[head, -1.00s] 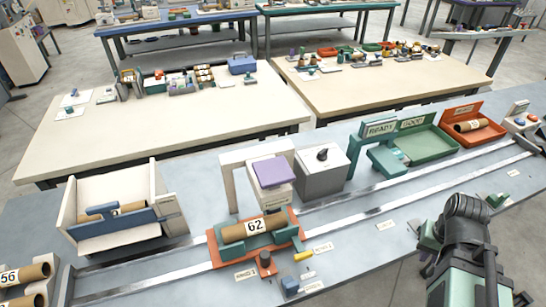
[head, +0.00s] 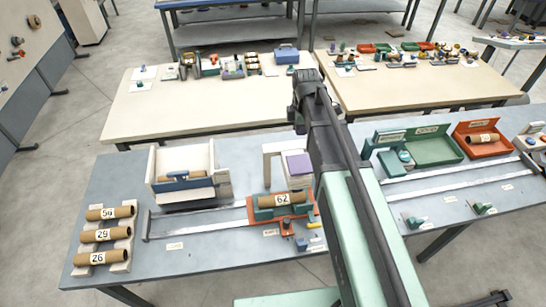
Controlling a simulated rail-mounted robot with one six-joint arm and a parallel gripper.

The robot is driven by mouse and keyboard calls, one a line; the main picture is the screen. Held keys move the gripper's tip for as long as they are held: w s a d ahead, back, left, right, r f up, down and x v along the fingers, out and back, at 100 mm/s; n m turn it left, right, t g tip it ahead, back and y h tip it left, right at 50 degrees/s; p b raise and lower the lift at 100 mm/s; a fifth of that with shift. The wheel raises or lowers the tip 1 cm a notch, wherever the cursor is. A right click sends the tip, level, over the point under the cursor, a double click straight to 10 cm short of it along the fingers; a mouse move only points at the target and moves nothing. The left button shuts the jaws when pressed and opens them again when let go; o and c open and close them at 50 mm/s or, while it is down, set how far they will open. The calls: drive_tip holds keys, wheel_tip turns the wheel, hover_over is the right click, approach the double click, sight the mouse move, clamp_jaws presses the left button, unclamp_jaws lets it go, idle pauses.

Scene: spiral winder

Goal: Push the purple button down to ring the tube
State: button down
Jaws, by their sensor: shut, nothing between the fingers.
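The purple button (head: 299,163) is a flat square pad on a white post-like stand, partly hidden at its right by my arm. A cardboard tube marked 62 (head: 268,201) lies across a green cradle on the orange carriage (head: 255,221), just below and left of the button. My arm crosses the middle of the head view, its dark upper end above and beside the button. My gripper cannot be made out; it is hidden or out of view.
A rack (head: 118,262) with tubes 56, 29 and 26 stands at left. A white bin with a blue front (head: 180,181) is behind the rail. Green (head: 430,148) and orange (head: 485,150) trays stand at right. My arm hides the grey box area right of the button.

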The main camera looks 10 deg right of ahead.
sight(299, 162)
drive_tip(key=shift+d+n, duration=0.35)
drive_tip(key=shift+n, duration=0.05)
wheel_tip(299, 162, down, 14)
drive_tip(key=b, duration=1.4)
drive_tip(key=shift+f, duration=0.1)
